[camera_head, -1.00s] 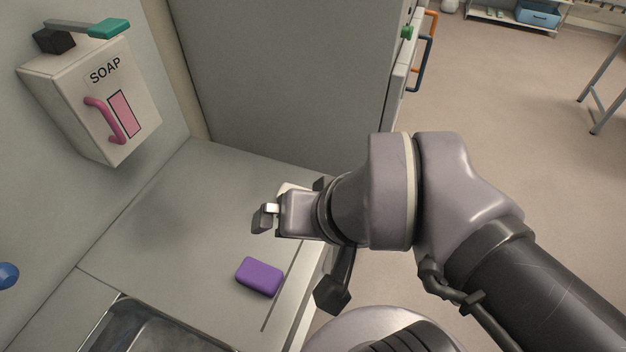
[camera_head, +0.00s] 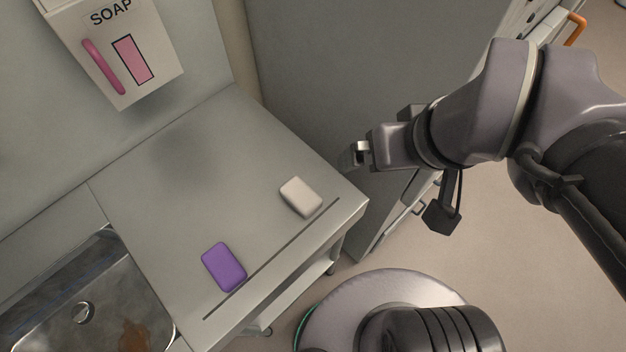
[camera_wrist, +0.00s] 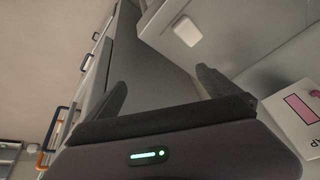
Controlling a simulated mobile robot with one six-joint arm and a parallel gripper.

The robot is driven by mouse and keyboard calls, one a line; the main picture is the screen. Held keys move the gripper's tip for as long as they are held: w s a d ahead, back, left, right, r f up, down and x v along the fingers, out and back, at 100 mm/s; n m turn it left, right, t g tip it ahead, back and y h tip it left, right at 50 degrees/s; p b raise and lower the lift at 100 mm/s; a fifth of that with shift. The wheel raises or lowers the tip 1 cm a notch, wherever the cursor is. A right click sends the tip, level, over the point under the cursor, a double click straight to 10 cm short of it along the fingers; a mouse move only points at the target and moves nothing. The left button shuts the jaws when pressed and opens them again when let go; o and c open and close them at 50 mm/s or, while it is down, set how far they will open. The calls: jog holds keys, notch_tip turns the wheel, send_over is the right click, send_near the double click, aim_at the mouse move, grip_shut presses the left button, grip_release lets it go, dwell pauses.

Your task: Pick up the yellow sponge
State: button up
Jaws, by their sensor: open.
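No yellow sponge shows in either view. A purple sponge-like block (camera_head: 224,267) lies on the grey counter (camera_head: 190,190), beside the sink. A white sponge-like block (camera_head: 301,197) lies near the counter's front right corner. The white block also shows in the wrist view (camera_wrist: 187,30), beyond my fingers. My gripper (camera_head: 358,154) is up and to the right of the white block in the head view, apart from it. In the wrist view my gripper (camera_wrist: 162,85) has its two fingers spread with nothing between them.
A metal sink (camera_head: 85,305) with a brown stain is at the lower left. A soap dispenser (camera_head: 115,50) with a pink handle hangs on the wall. A tall grey cabinet (camera_head: 350,70) stands behind the counter's right end. The counter's middle is clear.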

jog(key=a+n, duration=0.2)
jog(key=n, duration=0.1)
jog(key=n+g+h+b, duration=0.2)
jog(key=n+g, duration=0.2)
jog(key=n, duration=1.8)
send_over(300, 193)
jog(key=f, duration=1.8)
jog(key=shift+w+d+f, duration=0.1)
jog(key=shift+d+f, duration=0.1)
jog(key=shift+f, duration=0.05)
notch_tip(300, 193, down, 6)
jog(key=b, duration=0.3)
jog(key=shift+a+r, duration=0.1)
jog(key=shift+a, duration=0.05)
jog(key=shift+r, duration=0.15)
jog(key=shift+c, duration=1.3)
jog(key=c, duration=1)
jog(key=shift+r+p, duration=0.4)
jog(key=shift+r, duration=0.1)
jog(key=shift+c, duration=0.3)
notch_tip(300, 193, up, 3)
jog(key=shift+f+p, duration=0.15)
jog(key=shift+p, duration=0.75)
jog(key=s, duration=0.5)
jog(key=s+a+p, duration=0.1)
jog(key=s, duration=0.4)
jog(key=s+r+p, duration=0.1)
jog(key=s, duration=0.5)
jog(key=shift+s+a+r, duration=0.1)
jog(key=shift+a, duration=0.3)
